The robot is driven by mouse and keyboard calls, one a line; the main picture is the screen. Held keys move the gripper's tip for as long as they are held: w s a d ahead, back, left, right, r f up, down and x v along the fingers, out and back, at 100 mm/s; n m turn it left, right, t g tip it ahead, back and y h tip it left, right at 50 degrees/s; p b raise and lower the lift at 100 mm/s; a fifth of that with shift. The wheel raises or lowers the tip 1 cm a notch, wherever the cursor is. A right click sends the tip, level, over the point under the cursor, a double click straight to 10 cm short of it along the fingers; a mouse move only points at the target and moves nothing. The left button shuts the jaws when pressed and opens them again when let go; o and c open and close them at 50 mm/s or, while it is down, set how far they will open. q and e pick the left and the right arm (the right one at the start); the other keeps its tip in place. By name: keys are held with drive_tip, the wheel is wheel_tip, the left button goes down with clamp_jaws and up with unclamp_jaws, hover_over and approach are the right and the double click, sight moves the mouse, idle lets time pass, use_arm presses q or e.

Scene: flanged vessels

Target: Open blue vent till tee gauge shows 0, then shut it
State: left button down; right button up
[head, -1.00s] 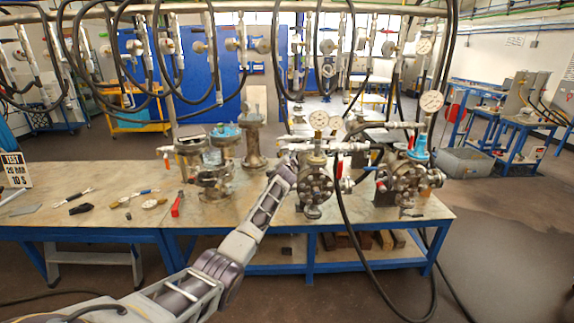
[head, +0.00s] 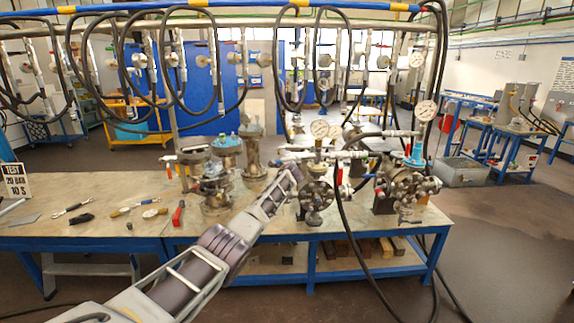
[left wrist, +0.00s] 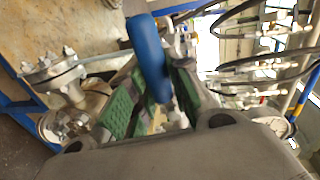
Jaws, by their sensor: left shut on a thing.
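In the left wrist view a rounded blue handle (left wrist: 148,55) sits between the green pads of my left gripper (left wrist: 154,96), which is shut on it. In the head view my left gripper (head: 293,174) is at the left side of the middle flanged vessel (head: 317,196), just below its pipe tee. The blue handle cannot be made out there. A white round gauge (head: 320,128) stands above the tee, with a second dial (head: 335,131) close behind it. Their needles are too small to read. My right gripper is out of view.
Another valve assembly (head: 407,185) with a larger gauge (head: 426,110) stands to the right. Flanged vessels (head: 215,190) stand to the left. Black hoses (head: 352,225) hang in front of the bench. Loose tools (head: 74,208) lie on its left part, beside a test sign (head: 14,180).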

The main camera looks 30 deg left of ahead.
use_arm(q)
drive_tip(key=shift+d+f+m, duration=0.1)
drive_tip(key=shift+m, duration=0.3)
drive_tip(key=c, duration=1.3)
unclamp_jaws()
drive_tip(key=shift+r, duration=0.2)
drive_tip(key=shift+s+d, duration=0.1)
drive_tip(key=shift+s, duration=0.1)
drive_tip(key=v, duration=1.1)
drive_tip(key=shift+d, duration=0.2)
drive_tip(key=shift+s+r, duration=0.1)
idle(1.2)
